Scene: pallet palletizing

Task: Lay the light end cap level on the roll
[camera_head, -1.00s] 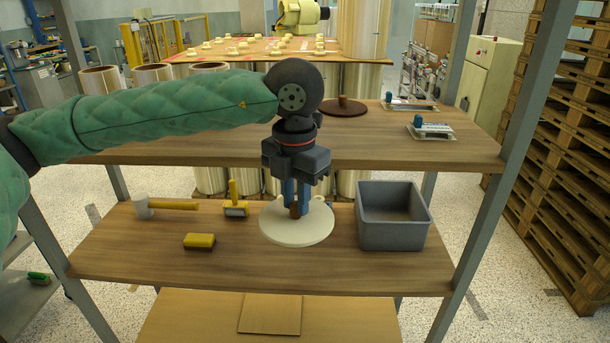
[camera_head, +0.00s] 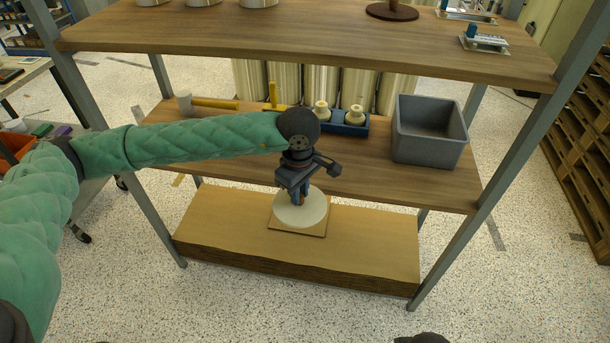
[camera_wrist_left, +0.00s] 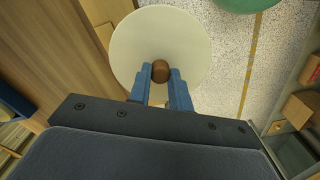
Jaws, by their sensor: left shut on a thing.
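The light end cap is a flat cream disc (camera_head: 312,213) with a brown knob (camera_wrist_left: 160,72). My left gripper (camera_head: 298,199) is shut on this knob with its two blue fingers, and the disc hangs below, looking about level. In the head view the cap overlaps the bottom shelf and its square board; I cannot tell its height above them. The wrist view shows the disc (camera_wrist_left: 133,45) beyond the fingers, with speckled floor past its right side. Several pale rolls (camera_head: 321,83) stand behind the rack; which one the task means is unclear. My right gripper is not in view.
A grey bin (camera_head: 430,149), a blue tray (camera_head: 350,129) with two cream knobbed pieces, and a mallet (camera_head: 213,103) stand on the middle shelf. A dark disc (camera_head: 391,13) lies on the top shelf. Rack posts (camera_head: 497,165) flank the shelves. The bottom shelf (camera_head: 370,245) has free room.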

